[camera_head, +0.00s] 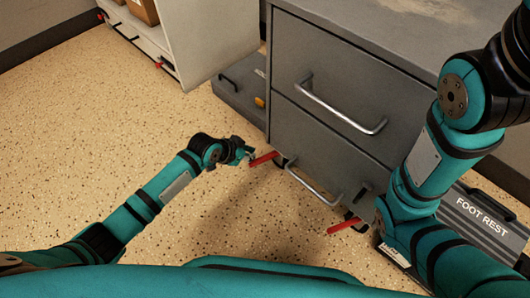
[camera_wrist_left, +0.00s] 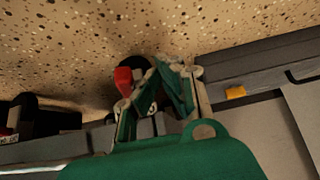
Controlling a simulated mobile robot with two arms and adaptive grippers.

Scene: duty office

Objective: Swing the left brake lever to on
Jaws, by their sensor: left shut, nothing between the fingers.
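The left brake lever (camera_head: 264,158) is a red bar sticking out low at the left corner of the grey drawer cabinet (camera_head: 335,95). In the left wrist view its red end (camera_wrist_left: 123,80) shows beside my fingers, in front of a dark wheel. My left gripper (camera_head: 248,152) is shut and empty, close to the lever's outer end; I cannot tell whether they touch. A second red lever (camera_head: 343,227) sticks out at the cabinet's right corner. My right arm crosses the right side of the head view; its gripper is out of view.
A grey footrest (camera_head: 480,222) lies right of the cabinet. A dark grey case (camera_head: 240,92) with a yellow part lies behind its left side. A white shelf unit (camera_head: 205,40) stands at the back. The speckled floor to the left is clear.

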